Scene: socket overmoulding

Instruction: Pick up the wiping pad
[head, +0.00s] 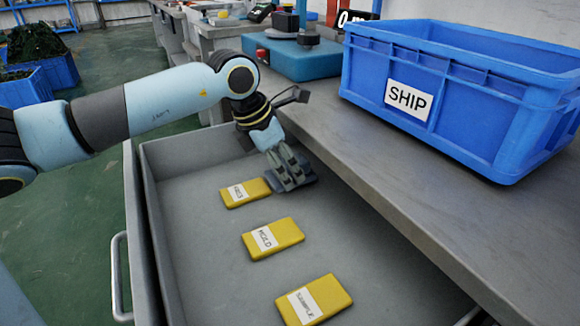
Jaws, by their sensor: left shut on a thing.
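My left gripper (288,178) reaches down into the open grey drawer (190,232) near its far right corner. It is shut on a flat, dark grey-blue pad, which I take to be the wiping pad (308,178). The fingers cover much of the pad, and only its edges show. I cannot tell whether the pad touches the drawer floor. A yellow labelled block (238,196) lies just left of the fingers. My right gripper is not in view.
Two more yellow blocks lie nearer in the drawer, one labelled MOLD (286,232) and one with a hard-to-read label (332,293). A grey worktop (372,190) borders the drawer at right, with a blue SHIP crate (462,130) and a teal device (300,62) on it.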

